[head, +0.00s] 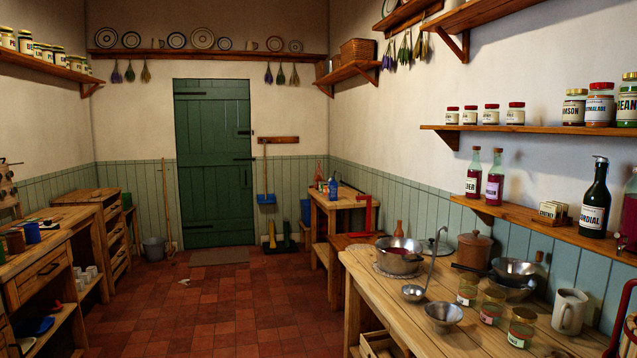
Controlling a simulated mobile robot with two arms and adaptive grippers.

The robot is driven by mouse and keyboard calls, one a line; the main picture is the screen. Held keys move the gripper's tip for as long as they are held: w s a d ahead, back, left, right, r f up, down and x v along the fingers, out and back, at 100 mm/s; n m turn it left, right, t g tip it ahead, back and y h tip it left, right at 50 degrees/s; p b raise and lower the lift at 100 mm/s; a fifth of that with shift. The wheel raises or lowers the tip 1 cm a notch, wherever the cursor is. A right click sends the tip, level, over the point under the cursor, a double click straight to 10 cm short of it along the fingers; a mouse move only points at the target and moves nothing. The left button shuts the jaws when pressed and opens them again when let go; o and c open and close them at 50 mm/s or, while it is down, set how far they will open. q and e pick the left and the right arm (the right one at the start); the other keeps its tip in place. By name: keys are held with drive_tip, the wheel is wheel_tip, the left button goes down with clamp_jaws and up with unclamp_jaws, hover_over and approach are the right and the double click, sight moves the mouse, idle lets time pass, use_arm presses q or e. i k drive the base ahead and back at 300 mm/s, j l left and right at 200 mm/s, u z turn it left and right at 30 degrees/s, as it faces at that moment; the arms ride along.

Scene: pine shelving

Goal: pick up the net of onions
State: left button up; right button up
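I cannot make out a net of onions anywhere in the head view. Several small bundles hang under the shelves, including a purple and green one (389,56) at the upper right and a dark one (268,73) on the back wall; they look like dried herbs or flowers. Neither of my grippers shows in this view.
A pine worktable (400,305) at right holds a pan (399,262), jars, a funnel (443,316) and a jug (569,311). A wooden bench (45,265) runs along the left. The tiled floor (225,310) between is mostly clear, up to a green door (213,160).

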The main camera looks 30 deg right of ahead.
sight(317, 178)
drive_tip(key=i+l+z, duration=0.25)
drive_tip(key=i, duration=0.4)
drive_tip(key=i+z, duration=0.25)
drive_tip(key=i, duration=3.7)
drive_tip(key=i+z, duration=0.15)
drive_tip(key=i, duration=0.65)
drive_tip(key=i+j+z, duration=0.15)
drive_tip(key=i, duration=0.65)
